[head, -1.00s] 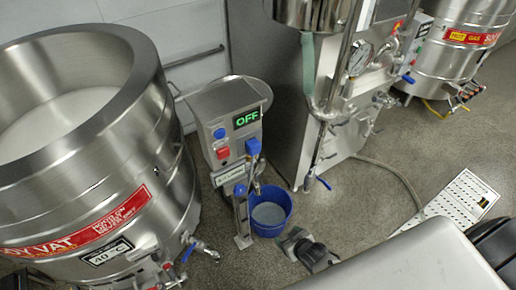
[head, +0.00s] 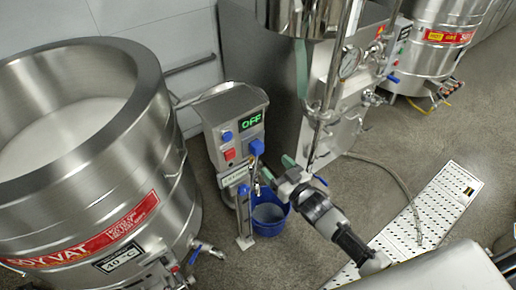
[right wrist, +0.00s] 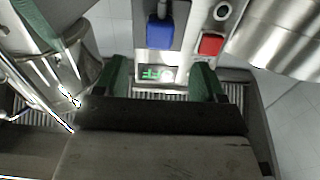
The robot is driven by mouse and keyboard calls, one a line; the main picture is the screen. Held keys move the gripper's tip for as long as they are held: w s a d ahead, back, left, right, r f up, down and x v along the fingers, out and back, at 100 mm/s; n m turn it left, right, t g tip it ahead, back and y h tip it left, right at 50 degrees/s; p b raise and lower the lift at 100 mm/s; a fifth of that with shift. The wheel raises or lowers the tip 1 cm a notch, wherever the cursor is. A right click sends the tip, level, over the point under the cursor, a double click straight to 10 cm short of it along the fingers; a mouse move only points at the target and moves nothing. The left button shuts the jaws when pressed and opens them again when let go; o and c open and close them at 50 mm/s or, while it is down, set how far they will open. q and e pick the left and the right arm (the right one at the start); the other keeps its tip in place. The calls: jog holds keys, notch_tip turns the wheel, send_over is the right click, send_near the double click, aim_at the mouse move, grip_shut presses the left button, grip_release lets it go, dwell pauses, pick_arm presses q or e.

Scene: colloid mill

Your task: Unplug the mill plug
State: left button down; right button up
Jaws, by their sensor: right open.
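The mill's control box (head: 237,125) stands in the middle of the head view, with a green display reading OFF. The blue mill plug (head: 257,148) sits on its front at the right, with a cord hanging below. In the right wrist view the plug (right wrist: 160,32) is seated on the panel beside the red switch (right wrist: 211,44). My right gripper (head: 276,169) is open and empty, just in front of and below the plug, apart from it. Its green fingers (right wrist: 162,78) show spread in the right wrist view. My left gripper is not in view.
A steel soy vat (head: 85,200) stands close on the left. A blue bucket (head: 268,214) is on the floor below the box. A steel machine (head: 245,60) with pipes stands behind on the right. A perforated white ramp (head: 447,200) lies on the floor at right.

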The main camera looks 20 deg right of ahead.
aim_at(260, 151)
jog(key=shift+w, duration=0.1)
jog(key=b+x, duration=0.4)
jog(key=x, duration=0.3)
jog(key=shift+w+a+f, duration=0.2)
jog(key=shift+w, duration=0.15)
jog(key=shift+w+a+r, duration=0.1)
jog(key=shift+w+a, duration=0.05)
jog(key=shift+w, duration=0.35)
dwell(0.8)
jog(key=c, duration=1.3)
jog(key=shift+s, duration=0.25)
jog(key=shift+p+v, duration=1.75)
jog(key=shift+v, duration=1)
